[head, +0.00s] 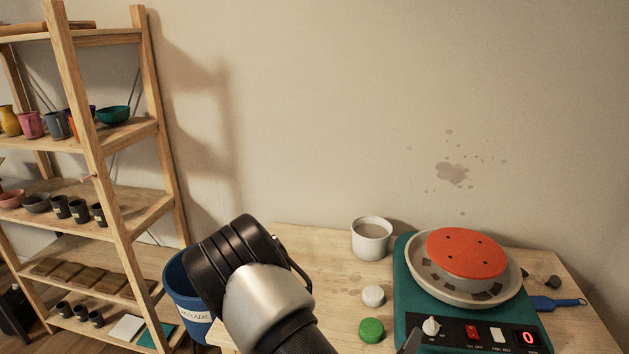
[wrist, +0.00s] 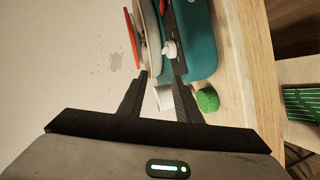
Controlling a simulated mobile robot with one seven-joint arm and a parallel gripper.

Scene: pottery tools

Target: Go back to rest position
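My gripper (wrist: 161,76) shows in the wrist view with its two dark fingers apart. No object is visibly held between them. A white round piece (wrist: 163,97) shows in the gap, beyond the fingers, and a green round piece (wrist: 207,99) lies to the right of them. In the head view the white piece (head: 374,295) and the green piece (head: 372,329) lie on the wooden table (head: 305,240), left of the teal pottery wheel (head: 405,285). My arm crosses the bottom middle of the head view, where most of my gripper is out of frame.
The wheel carries an orange-red disc (head: 466,252) in a pale basin. A white cup (head: 371,240) stands at the back. A blue bucket (head: 178,275) is left of the table. A wooden shelf (head: 120,215) with pottery fills the left. A blue-handled tool (head: 560,303) lies right of the wheel.

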